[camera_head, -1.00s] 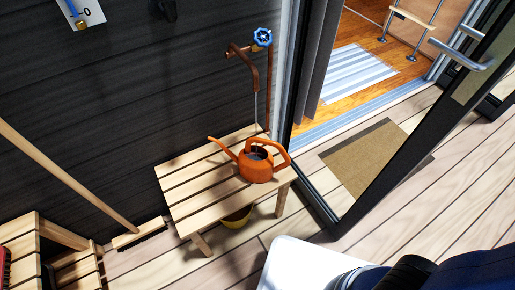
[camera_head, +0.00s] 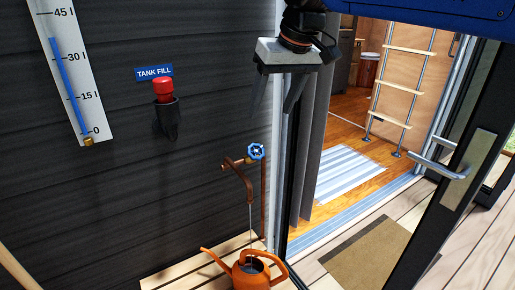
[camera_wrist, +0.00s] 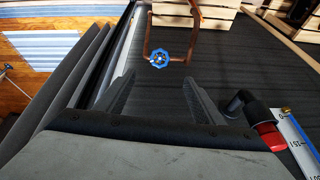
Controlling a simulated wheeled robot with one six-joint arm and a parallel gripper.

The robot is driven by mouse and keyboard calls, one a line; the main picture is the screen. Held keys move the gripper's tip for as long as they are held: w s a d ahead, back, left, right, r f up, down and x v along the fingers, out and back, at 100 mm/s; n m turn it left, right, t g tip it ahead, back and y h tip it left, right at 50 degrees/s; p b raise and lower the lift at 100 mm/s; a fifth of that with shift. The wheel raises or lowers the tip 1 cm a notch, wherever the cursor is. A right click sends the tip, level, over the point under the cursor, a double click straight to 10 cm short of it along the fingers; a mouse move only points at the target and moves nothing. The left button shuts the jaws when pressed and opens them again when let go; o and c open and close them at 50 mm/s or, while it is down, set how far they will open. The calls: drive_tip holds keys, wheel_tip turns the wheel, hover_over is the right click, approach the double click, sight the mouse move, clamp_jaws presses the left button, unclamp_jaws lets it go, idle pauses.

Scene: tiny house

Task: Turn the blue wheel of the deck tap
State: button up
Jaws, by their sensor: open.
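The blue wheel (camera_head: 256,151) sits on the copper pipe of the deck tap (camera_head: 238,178) against the dark wall. A thin stream runs from the spout down to an orange watering can (camera_head: 251,272) on the slatted bench. My gripper (camera_head: 277,100) is open and empty, above and a little right of the wheel in the head view. In the wrist view the blue wheel (camera_wrist: 159,58) lies beyond and between the two fingers (camera_wrist: 158,85), apart from them.
A red-capped tank fill pipe (camera_head: 164,92) and a level gauge (camera_head: 68,70) are on the wall to the left. The curtain (camera_head: 310,150) and open glass door (camera_head: 440,160) stand to the right. The slatted bench (camera_head: 175,275) is below.

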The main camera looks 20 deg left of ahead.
sight(257, 150)
drive_tip(key=x, duration=1.5)
drive_tip(key=shift+f, duration=0.4)
